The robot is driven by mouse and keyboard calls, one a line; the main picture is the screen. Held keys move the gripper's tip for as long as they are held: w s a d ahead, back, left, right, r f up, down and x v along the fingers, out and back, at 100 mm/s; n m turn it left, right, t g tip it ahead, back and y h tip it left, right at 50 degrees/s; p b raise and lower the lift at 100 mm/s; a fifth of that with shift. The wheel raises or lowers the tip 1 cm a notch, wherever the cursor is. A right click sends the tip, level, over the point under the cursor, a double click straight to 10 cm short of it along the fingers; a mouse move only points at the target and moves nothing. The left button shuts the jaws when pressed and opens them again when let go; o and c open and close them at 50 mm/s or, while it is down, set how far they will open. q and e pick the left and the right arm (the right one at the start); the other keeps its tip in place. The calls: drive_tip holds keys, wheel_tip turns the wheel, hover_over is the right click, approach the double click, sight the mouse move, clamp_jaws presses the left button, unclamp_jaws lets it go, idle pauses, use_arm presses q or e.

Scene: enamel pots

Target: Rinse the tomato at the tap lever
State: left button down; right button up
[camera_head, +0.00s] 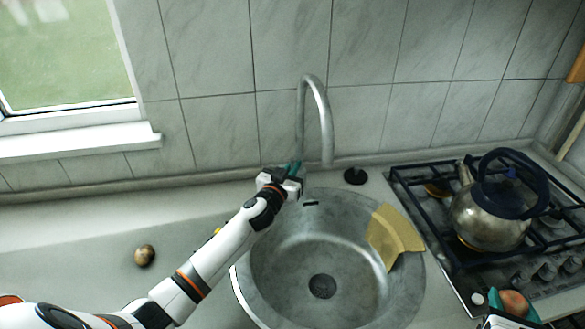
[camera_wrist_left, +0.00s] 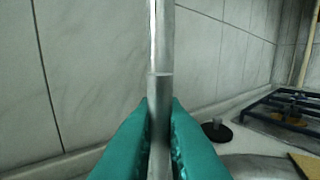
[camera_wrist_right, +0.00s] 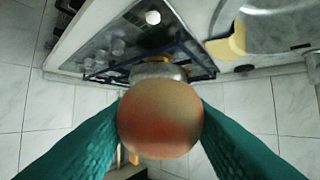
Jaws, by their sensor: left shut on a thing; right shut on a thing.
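The tap (camera_head: 325,120) is a grey metal gooseneck behind the round sink (camera_head: 290,225). My left gripper (camera_head: 294,168) is at the base of the tap. In the left wrist view its teal fingers (camera_wrist_left: 158,135) are shut on either side of the tap's metal post (camera_wrist_left: 160,90). I cannot tell the lever from the post, as the hand covers that spot. My right gripper (camera_wrist_right: 160,125) is shut on the tomato (camera_wrist_right: 160,115), a round orange-red thing. The tomato also shows in the head view (camera_head: 514,303), at the bottom right near the stove front, away from the tap.
A kettle (camera_head: 490,218) stands on the gas stove (camera_head: 455,262) at the right. A yellow cloth or board (camera_head: 393,236) lies over the sink's right rim. A small brown round thing (camera_head: 144,255) lies on the left counter. A black stopper (camera_head: 355,176) sits behind the sink.

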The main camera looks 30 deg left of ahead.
use_arm(q)
drive_tip(key=b, duration=0.3)
drive_tip(key=shift+s+f+t, duration=0.3)
drive_tip(key=shift+f+t, duration=0.1)
drive_tip(key=shift+s+r+b, duration=0.15)
drive_tip(key=shift+b, duration=0.65)
drive_tip(key=shift+r+t, duration=0.2)
drive_tip(key=shift+t, duration=0.1)
use_arm(e)
wheel_tip(320, 180, down, 5)
drive_tip(key=shift+r, duration=0.1)
use_arm(q)
drive_tip(key=c, duration=1.6)
unclamp_jaws()
drive_tip(key=shift+s, duration=0.15)
drive_tip(key=s, duration=0.4)
drive_tip(key=s+f+p, duration=0.1)
drive_tip(key=s, duration=0.6)
drive_tip(key=shift+s+d+f, duration=0.2)
drive_tip(key=shift+s+d, duration=0.15)
drive_tip(key=shift+d, duration=0.05)
use_arm(e)
drive_tip(key=shift+r, duration=0.7)
